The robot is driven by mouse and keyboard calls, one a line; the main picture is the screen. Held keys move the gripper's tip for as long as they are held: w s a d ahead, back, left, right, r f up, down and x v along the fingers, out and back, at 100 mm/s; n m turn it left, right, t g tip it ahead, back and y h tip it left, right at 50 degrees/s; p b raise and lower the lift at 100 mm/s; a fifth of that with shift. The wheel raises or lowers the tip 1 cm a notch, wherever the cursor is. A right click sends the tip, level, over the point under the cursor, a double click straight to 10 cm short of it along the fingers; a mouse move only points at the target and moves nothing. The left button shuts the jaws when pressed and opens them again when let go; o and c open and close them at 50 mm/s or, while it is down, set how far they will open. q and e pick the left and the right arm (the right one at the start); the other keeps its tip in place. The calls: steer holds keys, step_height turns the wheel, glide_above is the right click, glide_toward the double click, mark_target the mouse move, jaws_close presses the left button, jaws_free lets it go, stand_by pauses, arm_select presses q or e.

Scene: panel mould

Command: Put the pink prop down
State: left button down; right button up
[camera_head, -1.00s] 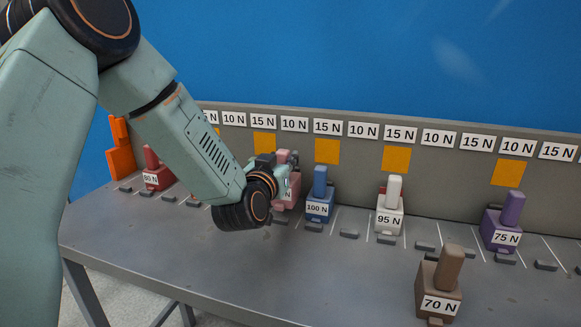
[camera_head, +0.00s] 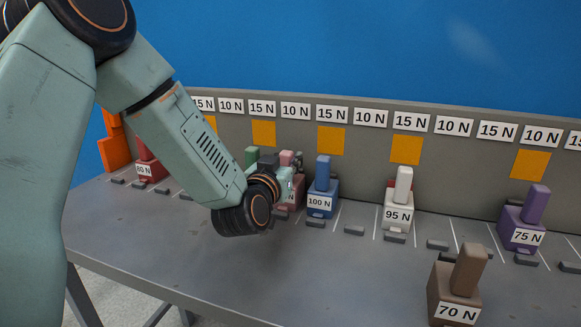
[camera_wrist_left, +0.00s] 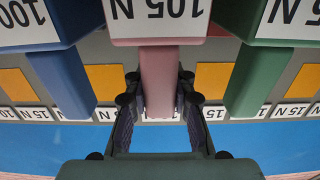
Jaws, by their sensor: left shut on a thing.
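The pink prop (camera_head: 296,193) is a block with an upright handle, partly hidden behind my left arm. In the left wrist view, the pink prop (camera_wrist_left: 158,75) carries a 105 N label. My left gripper (camera_head: 288,165) is shut on its handle, and the left wrist view shows the gripper's fingers (camera_wrist_left: 158,92) on both sides of it. The prop is upright in the row between the blue 100 N prop (camera_head: 323,190) and the green prop (camera_head: 251,156). I cannot tell whether its base touches the bench. My right gripper is not in view.
The grey bench (camera_head: 200,240) has a back panel with force labels and orange squares. A red prop (camera_head: 147,155) stands left; white (camera_head: 398,205), purple (camera_head: 525,222) and brown (camera_head: 458,285) props stand right. Small grey blocks and white lines mark the bench. The front middle is clear.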

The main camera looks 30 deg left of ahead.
arm_select(q)
steer(key=shift+w, duration=0.1)
steer(key=shift+s+d+r, duration=0.1)
steer(key=shift+s+r, duration=0.1)
steer(key=c, duration=1.6)
jaws_free()
steer(key=shift+f, duration=0.25)
steer(key=shift+o, duration=2.4)
steer(key=p+v, duration=0.1)
steer(key=v, duration=0.3)
steer(key=p+v, duration=0.1)
steer(key=v, duration=0.3)
steer(key=shift+s+r, duration=0.1)
steer(key=shift+r, duration=0.1)
steer(key=shift+p+v, duration=1.9)
steer(key=shift+p, duration=0.3)
